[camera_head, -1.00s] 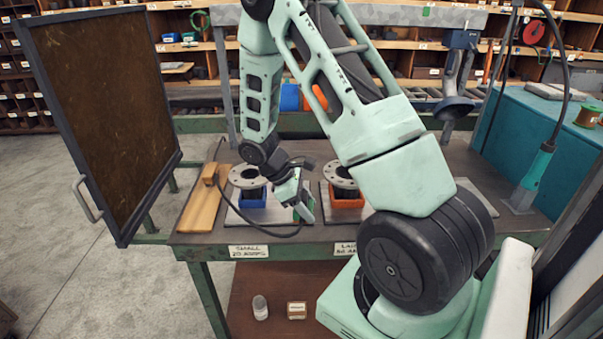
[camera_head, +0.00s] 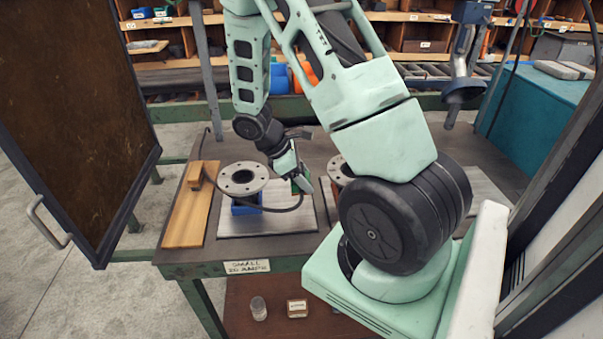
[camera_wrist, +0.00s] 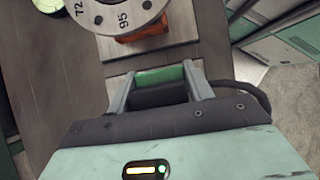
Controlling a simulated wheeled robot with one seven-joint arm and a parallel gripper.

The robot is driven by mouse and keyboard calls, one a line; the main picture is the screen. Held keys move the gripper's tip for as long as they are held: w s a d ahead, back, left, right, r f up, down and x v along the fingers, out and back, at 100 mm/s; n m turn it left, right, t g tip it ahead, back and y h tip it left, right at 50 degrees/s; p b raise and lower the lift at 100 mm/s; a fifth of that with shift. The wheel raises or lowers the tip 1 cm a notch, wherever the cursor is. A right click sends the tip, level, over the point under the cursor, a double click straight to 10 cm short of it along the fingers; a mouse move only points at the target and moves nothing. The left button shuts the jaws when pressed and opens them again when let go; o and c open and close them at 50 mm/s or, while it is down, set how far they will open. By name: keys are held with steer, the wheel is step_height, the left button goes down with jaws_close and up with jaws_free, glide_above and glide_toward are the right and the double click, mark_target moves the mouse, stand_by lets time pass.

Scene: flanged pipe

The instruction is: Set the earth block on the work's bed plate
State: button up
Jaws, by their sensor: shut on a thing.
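The earth block, a small green block (camera_wrist: 160,76), is between the fingers of my gripper (camera_wrist: 160,72). My gripper (camera_head: 301,184) is shut on it, and a dark cable trails from there. In the head view it is at the right edge of the left bed plate (camera_head: 262,223); I cannot tell whether the block touches the plate. A flanged pipe (camera_head: 243,179) stands on that plate in a blue support (camera_head: 247,207). A second flange (camera_head: 338,168) is partly hidden by my arm. In the wrist view its plate (camera_wrist: 181,30) and orange support (camera_wrist: 146,34) lie ahead.
A wooden piece (camera_head: 188,215) lies left of the left plate. A dark framed screen (camera_head: 75,120) stands at the left. A label (camera_head: 247,267) is on the table's front edge. My arm covers the right part of the table.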

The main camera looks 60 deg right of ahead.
steer(key=shift+f+b, duration=2.6)
steer(key=shift+f, duration=0.65)
steer(key=shift+f, duration=0.55)
steer(key=o, duration=1.1)
steer(key=shift+c, duration=0.2)
step_height(320, 180, up, 10)
steer(key=shift+r, duration=0.1)
step_height(320, 180, up, 9)
steer(key=p, duration=0.8)
